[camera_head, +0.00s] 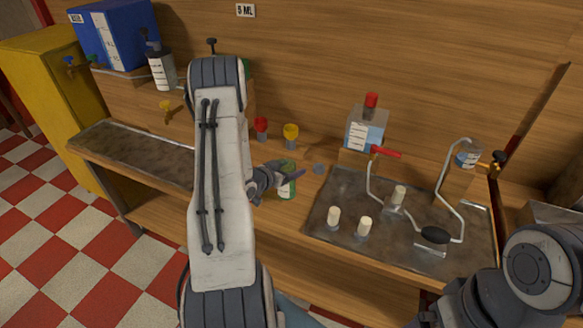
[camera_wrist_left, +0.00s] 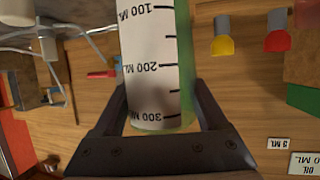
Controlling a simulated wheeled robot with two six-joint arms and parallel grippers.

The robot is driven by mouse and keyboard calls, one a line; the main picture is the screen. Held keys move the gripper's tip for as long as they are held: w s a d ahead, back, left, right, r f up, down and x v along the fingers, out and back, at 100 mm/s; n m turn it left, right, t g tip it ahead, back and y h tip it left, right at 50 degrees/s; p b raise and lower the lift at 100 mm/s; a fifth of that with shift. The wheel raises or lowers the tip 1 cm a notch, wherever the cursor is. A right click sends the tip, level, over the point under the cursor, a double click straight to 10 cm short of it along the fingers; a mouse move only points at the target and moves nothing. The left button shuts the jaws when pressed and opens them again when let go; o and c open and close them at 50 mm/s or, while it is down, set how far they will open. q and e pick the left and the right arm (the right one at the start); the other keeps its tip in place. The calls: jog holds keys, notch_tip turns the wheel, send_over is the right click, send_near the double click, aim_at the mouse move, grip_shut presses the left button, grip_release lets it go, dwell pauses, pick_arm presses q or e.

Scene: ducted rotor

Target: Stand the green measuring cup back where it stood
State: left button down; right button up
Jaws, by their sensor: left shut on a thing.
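The green measuring cup (camera_head: 287,186) is over the wooden bench in the head view, left of the metal tray. My left gripper (camera_head: 277,174) is shut around it. In the left wrist view the cup (camera_wrist_left: 153,50) fills the middle, its white scale reading upside down, with the left gripper's fingers (camera_wrist_left: 162,100) on both sides. I cannot tell whether its base touches the bench. A small grey round spot (camera_head: 318,168) lies on the bench just right of the cup. My right arm shows at the lower right, but its fingertips do not.
A metal tray (camera_head: 320,222) with pale cylinders and a bent-tube frame with a red handle (camera_head: 386,152) is to the right. A red-capped bottle (camera_head: 366,130) stands behind.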

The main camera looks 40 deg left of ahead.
pick_arm(q)
jog(key=shift+f+b, duration=2.2)
jog(key=shift+f, duration=1)
jog(key=shift+f+b, duration=0.45)
jog(key=shift+f, duration=0.1)
grip_release()
jog(key=shift+s+r, duration=0.15)
jog(key=shift+s, duration=0.3)
jog(key=b+v, duration=0.1)
jog(key=v, duration=0.8)
jog(key=shift+s+r+b, duration=0.15)
jog(key=shift+s+b, duration=0.05)
jog(key=shift+b, duration=0.2)
jog(key=shift+w, duration=0.1)
jog(key=p+x, duration=0.1)
jog(key=x, duration=0.9)
jog(key=shift+w+p, duration=0.2)
jog(key=shift+p, duration=0.2)
jog(key=shift+d, duration=0.1)
